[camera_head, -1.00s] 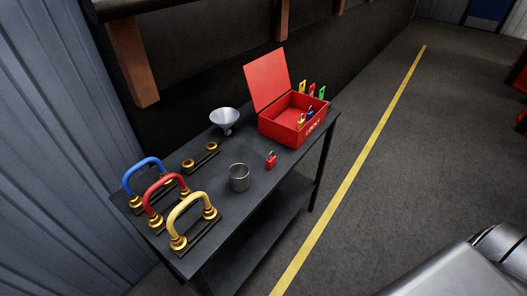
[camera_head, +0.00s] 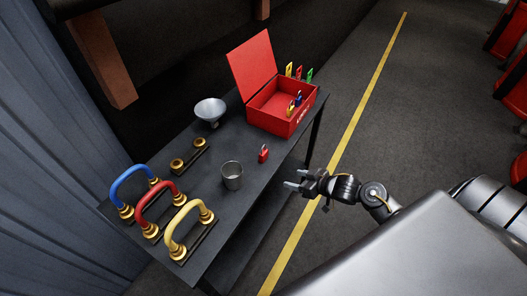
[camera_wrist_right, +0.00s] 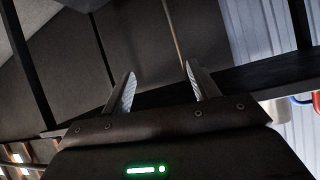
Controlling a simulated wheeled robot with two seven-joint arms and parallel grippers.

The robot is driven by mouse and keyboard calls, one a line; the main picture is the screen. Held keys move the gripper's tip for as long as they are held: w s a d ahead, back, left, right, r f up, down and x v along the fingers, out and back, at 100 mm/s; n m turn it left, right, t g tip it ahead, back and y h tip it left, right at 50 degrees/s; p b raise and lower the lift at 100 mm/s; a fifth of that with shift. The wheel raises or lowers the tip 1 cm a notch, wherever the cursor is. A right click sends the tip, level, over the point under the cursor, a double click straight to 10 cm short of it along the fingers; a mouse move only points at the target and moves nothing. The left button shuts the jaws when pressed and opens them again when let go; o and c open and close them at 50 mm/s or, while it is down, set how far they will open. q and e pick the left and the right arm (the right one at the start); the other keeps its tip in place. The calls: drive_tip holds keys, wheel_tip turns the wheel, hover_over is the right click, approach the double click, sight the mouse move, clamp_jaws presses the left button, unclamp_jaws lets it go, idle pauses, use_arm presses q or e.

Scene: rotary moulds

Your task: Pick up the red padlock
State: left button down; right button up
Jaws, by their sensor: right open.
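The red padlock (camera_head: 263,154) stands on the dark table (camera_head: 225,208) near its right edge, in front of the open red box and to the right of the metal cup. My right gripper (camera_head: 290,180) is open and empty, to the right of and nearer than the padlock, by the table's right edge and apart from the padlock. In the right wrist view my right gripper (camera_wrist_right: 160,90) shows two spread fingers with nothing between them. The padlock is not seen in that view. My left gripper is not in view.
The open red box (camera_head: 282,117) holds padlocks and has coloured tags at its rim. A metal cup (camera_head: 232,176), a funnel (camera_head: 210,110) and blue, red and yellow handles (camera_head: 187,222) on brass fittings stand on the table. A yellow line (camera_head: 345,140) crosses the floor.

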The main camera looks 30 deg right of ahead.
sight(266, 154)
drive_tip(key=a+r+n+y, duration=0.2)
drive_tip(key=a+r+n, duration=0.1)
drive_tip(key=r, duration=1.1)
drive_tip(key=shift+t, duration=0.4)
drive_tip(key=p+x, duration=0.1)
drive_tip(key=x, duration=0.4)
drive_tip(key=shift+a, duration=0.15)
drive_tip(key=shift+w+a+f, duration=0.1)
drive_tip(key=shift+w+a, duration=0.05)
drive_tip(key=shift+w, duration=0.15)
drive_tip(key=shift+w+a+f, duration=0.1)
drive_tip(key=shift+w+a, duration=0.1)
drive_tip(key=shift+w, duration=0.05)
drive_tip(key=p+x, duration=0.1)
drive_tip(key=x, duration=0.3)
drive_tip(key=shift+w+a+f, duration=0.1)
drive_tip(key=shift+a+f, duration=0.05)
drive_tip(key=shift+f, duration=0.1)
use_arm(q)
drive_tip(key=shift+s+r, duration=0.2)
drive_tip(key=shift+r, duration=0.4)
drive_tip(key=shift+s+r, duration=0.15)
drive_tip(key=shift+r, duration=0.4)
